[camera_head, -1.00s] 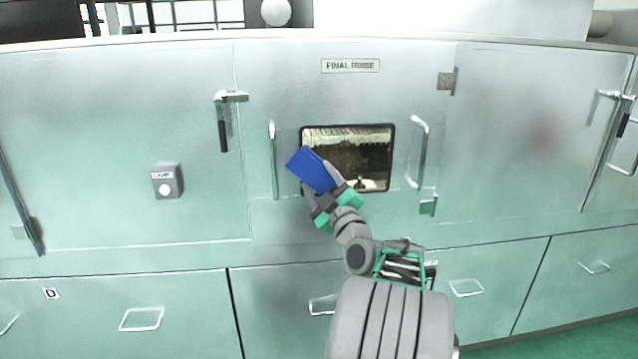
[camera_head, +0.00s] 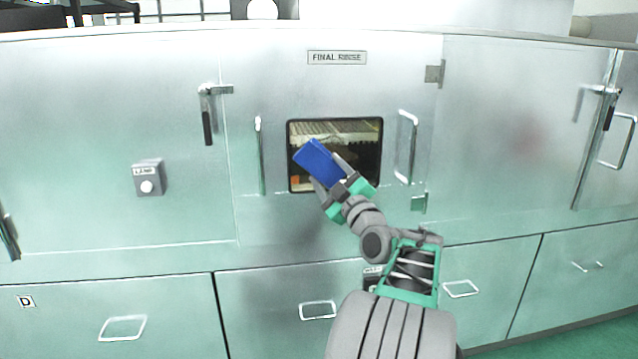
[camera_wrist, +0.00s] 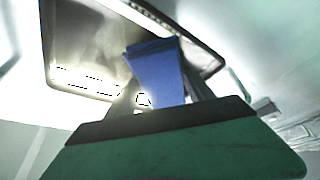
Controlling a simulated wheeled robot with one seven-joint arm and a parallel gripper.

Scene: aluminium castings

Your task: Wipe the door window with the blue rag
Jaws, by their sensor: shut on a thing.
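My gripper (camera_head: 329,184) is shut on the blue rag (camera_head: 318,162), which looks like a flat blue block in the head view. The rag overlaps the left-middle part of the door window (camera_head: 359,138), a dark-framed pane below the FINAL RINSE label. In the wrist view the rag (camera_wrist: 157,72) stands up between the fingers, with the window (camera_wrist: 85,45) behind it. I cannot tell whether the rag touches the glass. The rag and fingers hide part of the pane.
Upright bar handles stand left (camera_head: 260,155) and right (camera_head: 407,147) of the window. A lever latch (camera_head: 208,115) and a lamp switch box (camera_head: 148,178) are further left. Drawers with pull handles (camera_head: 318,311) run below.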

